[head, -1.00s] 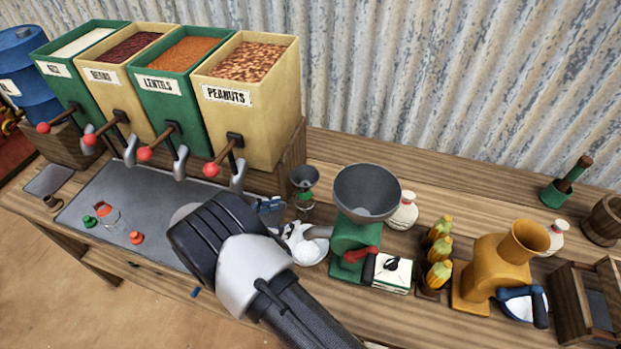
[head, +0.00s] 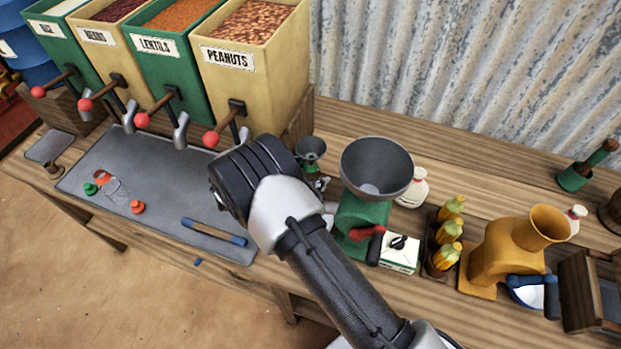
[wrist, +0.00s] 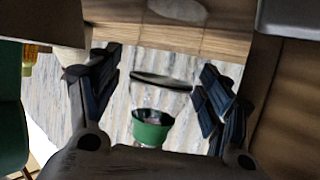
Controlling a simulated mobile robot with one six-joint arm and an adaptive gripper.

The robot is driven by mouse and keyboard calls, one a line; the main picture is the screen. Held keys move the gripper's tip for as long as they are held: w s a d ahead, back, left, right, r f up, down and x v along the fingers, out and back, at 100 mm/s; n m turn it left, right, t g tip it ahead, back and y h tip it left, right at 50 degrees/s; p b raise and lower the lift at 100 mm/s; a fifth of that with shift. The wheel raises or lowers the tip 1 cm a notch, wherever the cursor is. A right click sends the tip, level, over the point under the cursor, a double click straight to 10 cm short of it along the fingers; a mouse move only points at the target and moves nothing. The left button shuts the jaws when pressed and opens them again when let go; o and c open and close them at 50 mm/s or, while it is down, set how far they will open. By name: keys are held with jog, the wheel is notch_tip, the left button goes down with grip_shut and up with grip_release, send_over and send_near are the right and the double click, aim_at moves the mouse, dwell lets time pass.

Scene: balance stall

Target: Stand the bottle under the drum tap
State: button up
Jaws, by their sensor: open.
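A clear bottle (head: 117,190) with a red-orange part appears to lie on the grey mat at the left in the head view. The blue drum (head: 36,72) stands at the far left, partly cut off; I cannot make out its tap. My gripper (wrist: 158,82) is open, its two dark fingers apart at either side of the wrist view. A green cup-shaped piece (wrist: 153,130) and a grey disc show between them, with no contact visible. In the head view my gripper is well to the right of the bottle, and its fingertips are hidden.
The grey mat (head: 165,178) also holds a green cap (head: 90,188), an orange cap (head: 137,207) and a blue-ended tool (head: 213,232). Hoppers with red-knobbed levers stand behind it. A small grey funnel (head: 310,147) and a green grinder (head: 362,215) stand close to my arm.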

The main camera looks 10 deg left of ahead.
jog(key=c, duration=1.3)
jog(key=shift+r, duration=0.15)
